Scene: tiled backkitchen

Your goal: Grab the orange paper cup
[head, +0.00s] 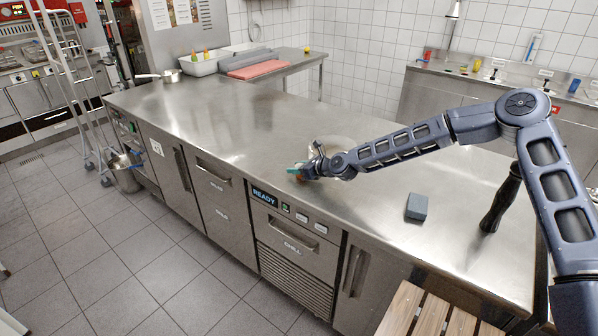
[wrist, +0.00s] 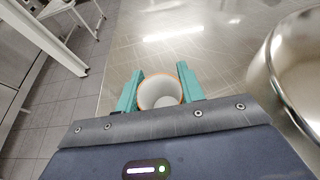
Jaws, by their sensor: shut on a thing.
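The orange paper cup (wrist: 161,93) sits between the two teal fingers of my gripper (wrist: 160,90) in the wrist view. I look into its pale inside, and its rim shows orange. The fingers touch or nearly touch its sides, and my gripper is shut on it. In the head view my gripper (head: 297,170) is low over the steel counter near its front edge, with a small part of the cup (head: 299,178) showing below the fingers. I cannot tell whether the cup rests on the counter.
A steel pot (wrist: 299,70) stands close on the right in the wrist view; it is partly hidden behind my arm in the head view (head: 335,143). A grey block (head: 416,207) and a dark pepper mill (head: 500,200) stand right on the counter (head: 225,125). The counter's left is mostly clear.

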